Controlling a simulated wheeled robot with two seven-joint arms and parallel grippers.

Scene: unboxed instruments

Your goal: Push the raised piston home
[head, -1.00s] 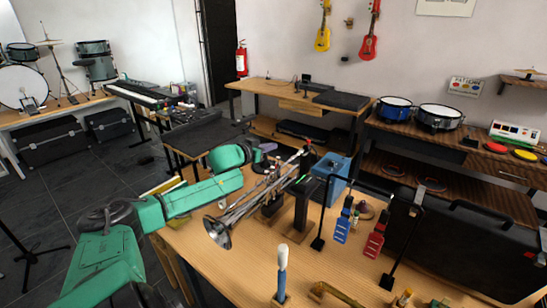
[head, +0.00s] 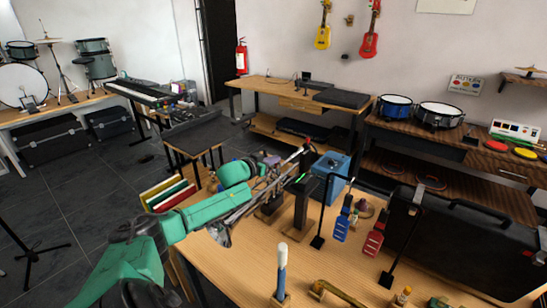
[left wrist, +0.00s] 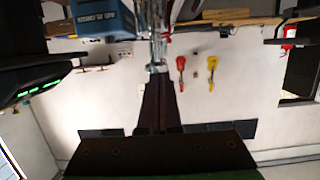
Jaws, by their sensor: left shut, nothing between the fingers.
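The trumpet lies tilted on its stand on the wooden table in the head view, its bell (head: 219,236) toward the front left and its mouthpiece end (head: 307,148) toward the back right. My left gripper (head: 272,171) is close to the trumpet's middle, partly hidden behind my green arm. In the left wrist view my left gripper (left wrist: 157,72) is shut and empty, with its tip near the shiny trumpet tubing (left wrist: 155,25). The picture is too small to single out the raised piston or show contact. My right gripper is out of view.
A black post device with a green light (head: 303,185) and a blue box (head: 332,168) stand just right of the trumpet. A black case (head: 455,240) fills the right.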

